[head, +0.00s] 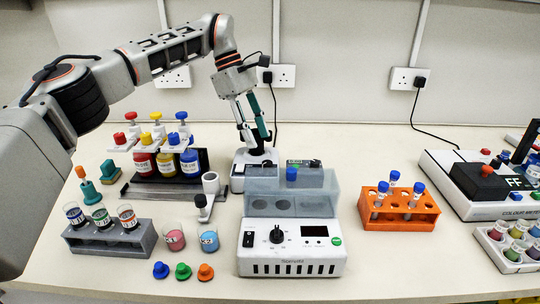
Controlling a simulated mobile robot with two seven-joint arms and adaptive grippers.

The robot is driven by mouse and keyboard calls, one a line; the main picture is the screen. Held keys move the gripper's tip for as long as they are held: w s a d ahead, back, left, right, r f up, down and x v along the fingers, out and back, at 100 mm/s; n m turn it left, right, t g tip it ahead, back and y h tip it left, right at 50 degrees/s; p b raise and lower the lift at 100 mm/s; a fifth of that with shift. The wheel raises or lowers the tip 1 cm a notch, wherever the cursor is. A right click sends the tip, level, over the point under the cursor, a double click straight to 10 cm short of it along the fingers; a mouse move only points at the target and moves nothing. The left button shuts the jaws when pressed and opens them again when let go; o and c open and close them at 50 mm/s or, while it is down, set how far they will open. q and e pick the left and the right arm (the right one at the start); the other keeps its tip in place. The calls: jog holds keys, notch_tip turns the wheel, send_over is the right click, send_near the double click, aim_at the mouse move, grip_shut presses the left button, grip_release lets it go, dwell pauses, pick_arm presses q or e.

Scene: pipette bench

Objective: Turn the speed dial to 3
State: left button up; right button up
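The speed dial (277,236) is a black knob on the front panel of a white centrifuge-like device (291,268) at the front centre. The numbers around the dial are too small to read. A dark display (314,231) sits to its right on the panel. My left gripper (254,136) hangs at the back, above and behind the device, well apart from the dial. Its fingers overlap a teal pipette-like tool and its white stand (255,157), so its opening is unclear. My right gripper is not in view.
A clear lid (314,201) rises behind the panel. Coloured caps (183,271) and two beakers (208,243) stand left of the device. A grey tube rack (108,242) is further left. An orange rack (399,213) stands right.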

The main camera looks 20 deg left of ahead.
aim_at(267, 162)
pick_arm(q)
jog(key=x, duration=0.7)
jog(key=shift+s+d+f, duration=0.1)
grip_shut()
